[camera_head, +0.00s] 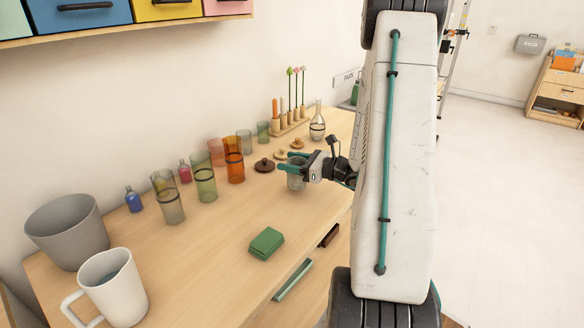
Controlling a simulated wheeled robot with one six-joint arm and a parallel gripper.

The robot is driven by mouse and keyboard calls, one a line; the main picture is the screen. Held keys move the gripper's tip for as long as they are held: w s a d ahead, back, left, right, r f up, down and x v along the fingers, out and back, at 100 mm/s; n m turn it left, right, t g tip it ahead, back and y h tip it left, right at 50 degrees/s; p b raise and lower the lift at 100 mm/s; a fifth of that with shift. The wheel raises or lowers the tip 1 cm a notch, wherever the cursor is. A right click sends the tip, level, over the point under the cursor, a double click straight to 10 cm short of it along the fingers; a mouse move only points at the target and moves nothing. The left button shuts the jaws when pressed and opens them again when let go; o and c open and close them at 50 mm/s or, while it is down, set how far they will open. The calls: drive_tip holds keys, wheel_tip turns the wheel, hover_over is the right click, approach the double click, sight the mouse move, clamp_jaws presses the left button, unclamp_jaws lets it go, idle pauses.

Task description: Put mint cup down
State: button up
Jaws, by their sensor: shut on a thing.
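My gripper (291,163), with teal fingers, is shut on the mint cup (297,182), a small pale grey-green cup that looks upright. The cup is at the right part of the wooden table (215,265), close to its right edge. The fingers cross the cup's upper part and hide some of it. I cannot tell whether its base touches the tabletop.
Dark and light wooden lids (264,165) lie left of the cup. Tall coloured glasses (205,177) stand along the back. A glass flask (317,122) is behind. A green block (266,243) and white mug (113,287) are nearer. The middle of the tabletop is clear.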

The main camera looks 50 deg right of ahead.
drive_tip(key=shift+f, duration=0.95)
drive_tip(key=o, duration=1.1)
drive_tip(key=shift+f, duration=0.1)
